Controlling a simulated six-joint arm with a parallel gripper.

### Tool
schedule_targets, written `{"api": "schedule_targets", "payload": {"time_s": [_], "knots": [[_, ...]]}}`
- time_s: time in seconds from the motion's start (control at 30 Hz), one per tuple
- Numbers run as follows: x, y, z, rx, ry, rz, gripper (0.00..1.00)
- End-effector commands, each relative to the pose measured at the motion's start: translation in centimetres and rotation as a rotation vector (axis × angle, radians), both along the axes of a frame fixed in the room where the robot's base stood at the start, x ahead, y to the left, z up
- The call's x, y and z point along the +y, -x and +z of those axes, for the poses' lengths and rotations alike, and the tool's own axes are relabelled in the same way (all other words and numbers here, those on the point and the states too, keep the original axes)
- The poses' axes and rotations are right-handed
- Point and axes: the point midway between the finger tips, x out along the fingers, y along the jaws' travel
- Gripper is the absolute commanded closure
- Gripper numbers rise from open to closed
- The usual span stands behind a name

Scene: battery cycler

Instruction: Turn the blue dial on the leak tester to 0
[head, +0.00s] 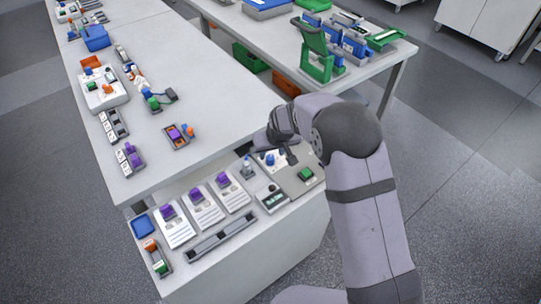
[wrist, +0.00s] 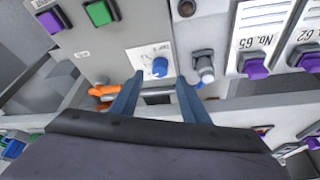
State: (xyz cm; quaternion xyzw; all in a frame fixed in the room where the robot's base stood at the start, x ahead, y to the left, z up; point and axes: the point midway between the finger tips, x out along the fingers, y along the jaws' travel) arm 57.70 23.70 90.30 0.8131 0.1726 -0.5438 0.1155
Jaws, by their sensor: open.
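The blue dial (wrist: 159,67) sits on a white scale plate on the grey panel of the leak tester (wrist: 112,62). In the wrist view it lies just past and between the two fingertips of my gripper (wrist: 160,80), which is open and empty. The scale marks are too small to read, so I cannot tell where the dial points. In the head view the blue dial (head: 270,159) shows beneath my gripper (head: 275,153), on the tester next to a green button (head: 306,174). My wrist hides part of the tester there.
A knob on a grey block (wrist: 204,68) stands close right of the dial, beside white cards with purple blocks (wrist: 256,67). Orange parts (wrist: 103,91) lie near my left finger. A scale-like device (head: 271,197) sits beside the tester.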

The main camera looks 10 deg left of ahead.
Motion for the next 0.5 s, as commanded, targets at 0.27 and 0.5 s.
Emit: {"api": "schedule_targets", "payload": {"time_s": [0.27,0.5], "knots": [[0.5,-1.1,-2.9,0.002,0.0,-0.001,0.58],[0.8,-1.7,-4.5,0.0,0.0,-0.001,0.58]]}}
